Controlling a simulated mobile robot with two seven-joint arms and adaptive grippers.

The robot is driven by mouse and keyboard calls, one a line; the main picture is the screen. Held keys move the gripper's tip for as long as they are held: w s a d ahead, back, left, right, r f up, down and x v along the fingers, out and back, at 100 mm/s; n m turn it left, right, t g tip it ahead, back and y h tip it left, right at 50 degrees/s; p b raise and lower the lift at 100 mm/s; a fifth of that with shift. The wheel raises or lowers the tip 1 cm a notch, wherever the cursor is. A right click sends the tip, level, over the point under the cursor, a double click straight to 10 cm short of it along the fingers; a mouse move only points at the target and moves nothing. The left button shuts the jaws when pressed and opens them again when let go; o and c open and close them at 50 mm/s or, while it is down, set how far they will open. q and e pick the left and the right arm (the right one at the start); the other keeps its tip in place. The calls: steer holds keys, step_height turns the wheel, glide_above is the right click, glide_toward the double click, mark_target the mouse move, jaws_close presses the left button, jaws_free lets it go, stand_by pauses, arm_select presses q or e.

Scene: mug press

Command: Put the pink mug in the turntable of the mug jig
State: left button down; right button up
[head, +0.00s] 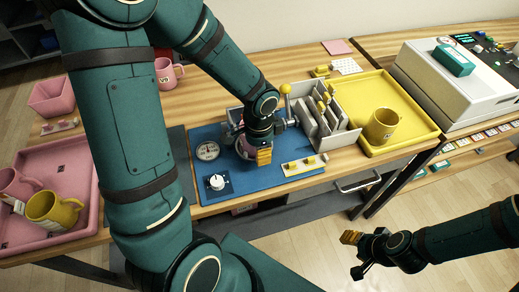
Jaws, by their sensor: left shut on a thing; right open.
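My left gripper (263,153) reaches down over the blue mat (235,184) and is shut on a pink mug (243,149). The gripper and wrist hide most of this mug. The mug jig (233,118), with grey metal parts, is on the mat around the same spot. Its turntable is mostly hidden, and I cannot tell whether the mug touches it. My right gripper (352,250) is open and empty, over the floor in front of the table.
A pink tray (85,165) at left holds a pink mug (18,185) and a yellow mug (55,209). Another pink mug (168,74) stands at the back. A grey rack (338,140) and a yellow tray (420,132) with a yellow mug (381,126) stand right of the jig.

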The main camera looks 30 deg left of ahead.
arm_select(q)
steer(key=c, duration=0.5)
jaws_free()
steer(key=shift+c, duration=0.2)
steer(key=shift+r, duration=0.15)
step_height(320, 180, up, 12)
steer(key=p, duration=0.4)
steer(key=shift+a, duration=0.1)
